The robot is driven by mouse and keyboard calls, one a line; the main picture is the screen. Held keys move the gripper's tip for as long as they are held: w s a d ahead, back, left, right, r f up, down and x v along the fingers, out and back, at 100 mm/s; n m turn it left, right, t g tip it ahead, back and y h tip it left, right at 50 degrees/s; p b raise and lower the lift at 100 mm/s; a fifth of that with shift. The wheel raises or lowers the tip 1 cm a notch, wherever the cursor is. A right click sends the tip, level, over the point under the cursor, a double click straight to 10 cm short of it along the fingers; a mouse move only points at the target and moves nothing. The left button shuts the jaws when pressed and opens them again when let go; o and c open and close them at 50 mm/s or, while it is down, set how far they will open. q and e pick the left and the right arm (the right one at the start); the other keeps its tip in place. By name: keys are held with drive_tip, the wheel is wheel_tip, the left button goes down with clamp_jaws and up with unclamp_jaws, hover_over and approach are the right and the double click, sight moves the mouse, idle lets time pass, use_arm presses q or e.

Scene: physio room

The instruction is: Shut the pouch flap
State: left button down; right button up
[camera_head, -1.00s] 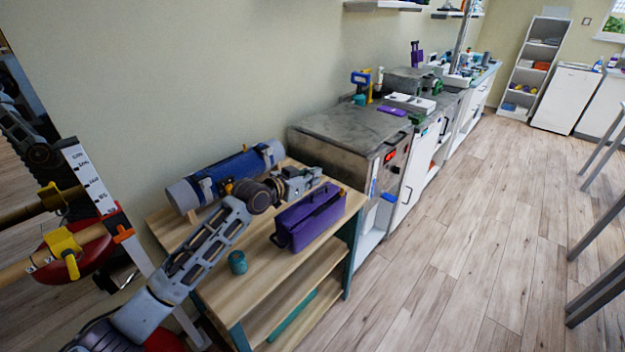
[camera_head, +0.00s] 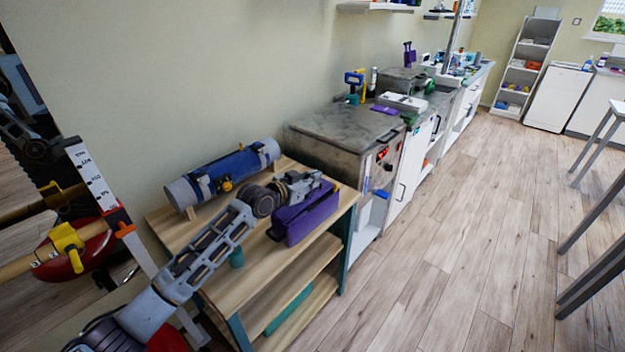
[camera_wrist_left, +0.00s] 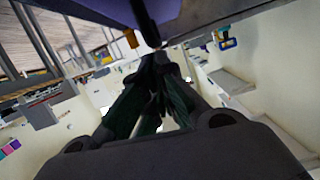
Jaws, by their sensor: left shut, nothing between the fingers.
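The purple pouch (camera_head: 309,218) sits near the right front edge of the wooden shelf unit's top (camera_head: 222,268). My left gripper (camera_head: 311,180) is shut and empty, at the upper back edge of the pouch in the head view. In the left wrist view its closed fingers (camera_wrist_left: 158,62) lie just under a purple surface, likely the pouch (camera_wrist_left: 90,8), with a dark strap or edge by the tips. I cannot tell if they touch. The gripper and forearm cover part of the pouch's top, so the flap's state is hard to tell. My right gripper is not in view.
A blue roll (camera_head: 228,172) in a rack lies behind my arm by the wall. A small teal jar (camera_head: 237,257) stands left of the pouch, partly behind my forearm. A grey-topped cabinet (camera_head: 345,128) adjoins the shelf.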

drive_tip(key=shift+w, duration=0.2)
use_arm(q)
drive_tip(key=shift+s+a, duration=0.1)
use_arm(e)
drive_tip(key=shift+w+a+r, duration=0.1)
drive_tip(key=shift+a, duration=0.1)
use_arm(q)
drive_tip(key=shift+s+a+r, duration=0.2)
drive_tip(key=shift+s+a, duration=0.3)
drive_tip(key=shift+v, duration=5.1)
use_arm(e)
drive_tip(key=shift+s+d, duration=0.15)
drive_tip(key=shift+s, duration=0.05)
